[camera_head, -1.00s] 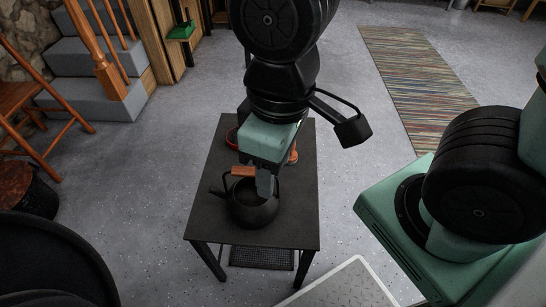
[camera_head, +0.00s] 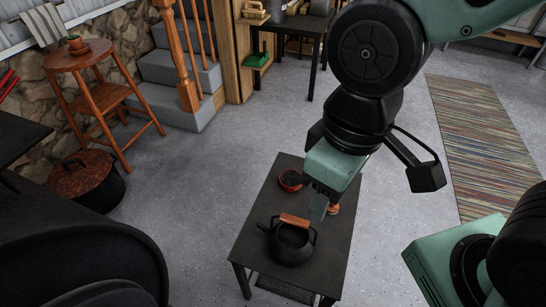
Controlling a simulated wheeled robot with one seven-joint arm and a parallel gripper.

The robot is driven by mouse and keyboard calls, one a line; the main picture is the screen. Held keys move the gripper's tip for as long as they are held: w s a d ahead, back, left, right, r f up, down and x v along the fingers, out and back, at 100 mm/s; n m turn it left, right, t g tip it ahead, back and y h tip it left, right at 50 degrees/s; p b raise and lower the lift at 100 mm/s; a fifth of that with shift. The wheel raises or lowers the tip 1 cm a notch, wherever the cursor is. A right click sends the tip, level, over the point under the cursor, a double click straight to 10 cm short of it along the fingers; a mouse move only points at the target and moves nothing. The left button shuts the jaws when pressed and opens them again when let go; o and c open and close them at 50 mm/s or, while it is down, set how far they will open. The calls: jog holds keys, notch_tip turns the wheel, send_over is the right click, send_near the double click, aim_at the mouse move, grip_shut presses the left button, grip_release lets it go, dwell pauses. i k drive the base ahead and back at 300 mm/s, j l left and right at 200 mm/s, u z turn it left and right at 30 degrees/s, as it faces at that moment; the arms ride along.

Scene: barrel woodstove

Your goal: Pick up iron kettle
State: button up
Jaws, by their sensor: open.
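The black iron kettle (camera_head: 291,246) stands upright on the small dark table (camera_head: 262,212). It has a brown wooden handle grip (camera_head: 295,221) on top, and its spout points left. My gripper (camera_head: 318,212) is above the table, just right of and behind the kettle's handle in the picture. Its jaws are open and empty; one finger shows, and the other is largely hidden by the gripper body. The gripper appears apart from the handle.
A small red bowl (camera_head: 290,180) and a partly hidden orange-brown item (camera_head: 333,209) are on the table near my gripper. A wooden stool (camera_head: 88,62) and a lidded pot (camera_head: 88,182) stand at left. A striped rug (camera_head: 490,140) lies on open floor at right.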

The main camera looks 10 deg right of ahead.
aim_at(292, 241)
jog(key=k+l+u, duration=0.1)
jog(key=l+u, duration=0.15)
jog(key=u, duration=0.15)
jog(key=k+l+u, duration=0.15)
jog(key=u, duration=0.25)
jog(key=k+l+u, duration=0.2)
jog(key=u, duration=0.2)
jog(key=l, duration=0.1)
